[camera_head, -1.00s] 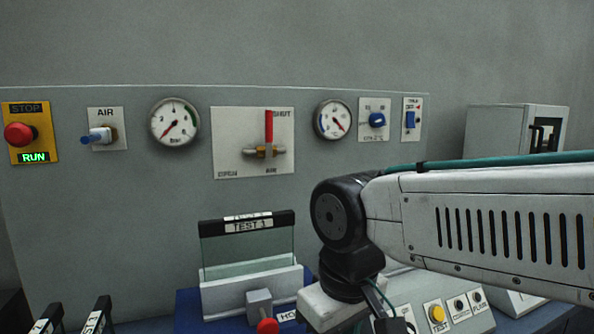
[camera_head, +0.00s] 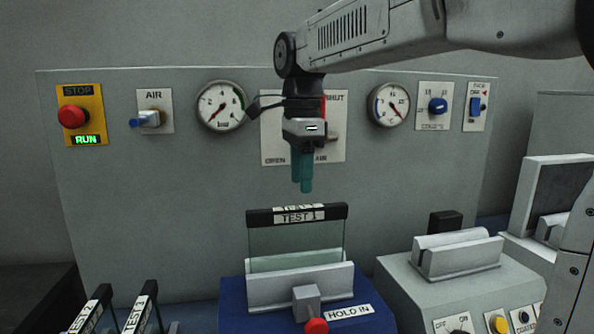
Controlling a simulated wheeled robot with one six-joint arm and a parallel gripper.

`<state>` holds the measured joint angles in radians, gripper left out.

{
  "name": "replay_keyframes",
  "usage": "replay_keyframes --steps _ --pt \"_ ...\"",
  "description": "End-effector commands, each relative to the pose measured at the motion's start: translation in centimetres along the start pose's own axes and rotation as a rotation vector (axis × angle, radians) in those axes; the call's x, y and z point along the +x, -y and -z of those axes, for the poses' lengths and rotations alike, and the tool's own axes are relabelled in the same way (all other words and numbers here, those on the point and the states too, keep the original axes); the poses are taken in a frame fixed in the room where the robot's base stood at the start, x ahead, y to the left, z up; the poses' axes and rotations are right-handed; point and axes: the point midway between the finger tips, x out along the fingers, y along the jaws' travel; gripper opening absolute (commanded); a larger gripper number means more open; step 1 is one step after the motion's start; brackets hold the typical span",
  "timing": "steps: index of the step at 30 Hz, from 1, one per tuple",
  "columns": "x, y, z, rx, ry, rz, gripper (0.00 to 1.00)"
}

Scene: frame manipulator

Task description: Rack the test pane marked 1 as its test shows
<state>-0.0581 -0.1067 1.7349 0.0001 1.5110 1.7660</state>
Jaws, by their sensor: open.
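The test pane marked TEST 1 (camera_head: 296,238) is a clear glass sheet with a black top bar and white label. It stands upright in a pale slotted holder (camera_head: 265,289) on a blue base (camera_head: 238,314). A grey block with a red knob (camera_head: 316,326) is in front, beside a HOLD IN label. My gripper (camera_head: 303,187) points down with teal fingers just above the pane's top bar. It is open, empty and apart from the bar. The gap between the fingers is hard to see from this angle.
Other labelled panes (camera_head: 141,310) stand at the lower left. Behind is a grey panel (camera_head: 190,200) with gauges, a red stop button (camera_head: 73,116) and an AIR valve (camera_head: 148,119). My gripper partly hides the lever plate (camera_head: 275,140). A grey console (camera_head: 440,290) stands at right.

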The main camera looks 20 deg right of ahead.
Motion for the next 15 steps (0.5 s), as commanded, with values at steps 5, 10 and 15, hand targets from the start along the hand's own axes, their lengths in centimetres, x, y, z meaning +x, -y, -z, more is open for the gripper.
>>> replay_keyframes --steps 5,10,15 --pt "0.1 0.8 -0.4 0.062 -0.001 -0.005 0.47" --pt "1.5 0.8 -0.5 0.061 -0.001 -0.006 0.47" --pt "3.5 0.8 -0.5 0.060 -0.001 -0.005 0.47"
